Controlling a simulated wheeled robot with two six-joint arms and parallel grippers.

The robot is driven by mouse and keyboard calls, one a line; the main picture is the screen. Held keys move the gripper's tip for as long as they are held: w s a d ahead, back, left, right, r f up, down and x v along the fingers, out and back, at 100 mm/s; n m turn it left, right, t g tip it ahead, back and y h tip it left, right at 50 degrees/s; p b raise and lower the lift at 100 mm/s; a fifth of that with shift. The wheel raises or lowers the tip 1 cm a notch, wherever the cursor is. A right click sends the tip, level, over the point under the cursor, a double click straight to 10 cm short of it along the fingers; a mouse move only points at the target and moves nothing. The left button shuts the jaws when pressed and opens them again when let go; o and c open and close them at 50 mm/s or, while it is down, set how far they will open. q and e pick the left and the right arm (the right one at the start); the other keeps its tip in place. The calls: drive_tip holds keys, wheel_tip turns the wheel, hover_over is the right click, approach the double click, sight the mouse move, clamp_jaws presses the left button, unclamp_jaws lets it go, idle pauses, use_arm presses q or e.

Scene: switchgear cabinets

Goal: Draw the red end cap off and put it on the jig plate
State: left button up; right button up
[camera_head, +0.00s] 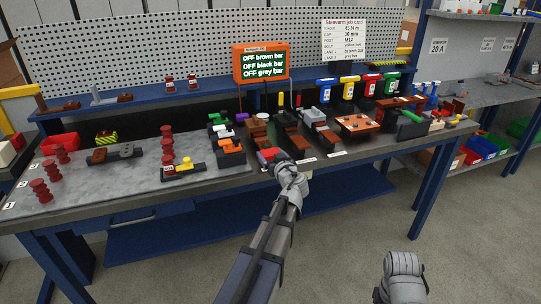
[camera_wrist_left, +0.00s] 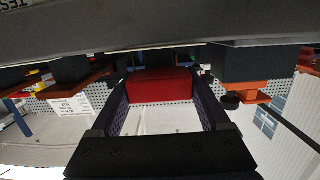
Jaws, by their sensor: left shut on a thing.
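The red end cap (camera_head: 267,155) is at the front edge of the bench, at the tip of my left gripper (camera_head: 280,163). In the left wrist view the red end cap (camera_wrist_left: 160,87) sits between the two dark fingers, and the left gripper is shut on it. I cannot tell whether the cap still touches the brown bar part behind it. An orange-brown plate with small pieces on it (camera_head: 358,124), which may be the jig plate, lies to the right on the bench. My right arm's end (camera_head: 403,275) is low at the right, away from the bench; its fingers are not clear.
Brown and black bar blocks (camera_head: 291,138) stand close behind the left gripper. An orange clamp block (camera_head: 230,149) is to its left. Red ribbed insulators (camera_head: 168,145) and a red bin (camera_head: 60,142) are further left. An orange-framed screen (camera_head: 262,62) stands at the back.

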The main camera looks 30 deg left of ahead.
use_arm(q)
drive_tip(key=c, duration=0.7)
drive_tip(key=shift+s+d, duration=0.45)
drive_tip(key=shift+d, duration=0.1)
idle(0.8)
drive_tip(key=shift+f+v, duration=0.15)
drive_tip(key=shift+v, duration=0.8)
drive_tip(key=shift+f+v, duration=0.15)
drive_tip(key=shift+v, duration=0.75)
